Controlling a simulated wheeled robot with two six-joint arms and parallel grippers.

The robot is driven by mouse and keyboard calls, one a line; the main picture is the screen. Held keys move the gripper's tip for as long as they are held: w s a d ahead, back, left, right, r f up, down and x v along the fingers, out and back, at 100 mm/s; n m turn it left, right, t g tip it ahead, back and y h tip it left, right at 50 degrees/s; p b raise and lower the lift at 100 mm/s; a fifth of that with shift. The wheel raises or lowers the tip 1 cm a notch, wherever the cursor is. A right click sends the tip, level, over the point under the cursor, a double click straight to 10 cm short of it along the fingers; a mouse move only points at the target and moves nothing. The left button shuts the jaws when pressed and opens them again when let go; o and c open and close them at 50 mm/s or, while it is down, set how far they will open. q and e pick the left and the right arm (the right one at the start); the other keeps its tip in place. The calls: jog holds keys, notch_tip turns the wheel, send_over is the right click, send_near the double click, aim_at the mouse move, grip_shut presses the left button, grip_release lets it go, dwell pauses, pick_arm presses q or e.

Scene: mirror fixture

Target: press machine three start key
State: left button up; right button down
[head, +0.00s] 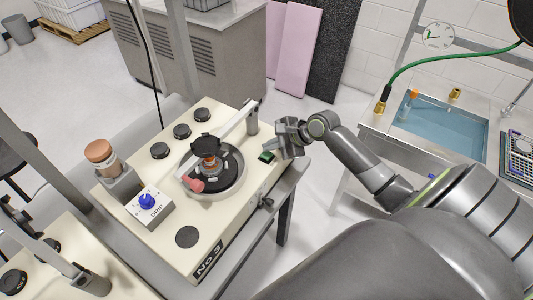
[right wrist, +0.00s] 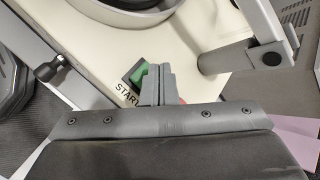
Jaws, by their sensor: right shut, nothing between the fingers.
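The cream machine (head: 218,222) bears a label on its front that reads "NO 3", upside down in the head view. Its green start key (head: 266,156) sits near the right edge of the top. In the right wrist view the green key (right wrist: 139,75) shows beside the word START. My right gripper (head: 281,147) is shut and empty, just right of the key. In the right wrist view its closed fingertips (right wrist: 158,72) overlap the key's right side. I cannot tell whether they touch it. My left gripper is not in view.
A round dish (head: 213,170) with an arm across it takes up the machine's middle. A post (head: 252,118) stands behind the key. A grey box with a blue knob (head: 147,202) sits at the left. A blue water basin (head: 440,130) is at the right.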

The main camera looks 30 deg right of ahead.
jog(key=shift+f, duration=0.1)
dwell(0.7)
jog(key=shift+f+p, duration=0.3)
jog(key=shift+p, duration=0.05)
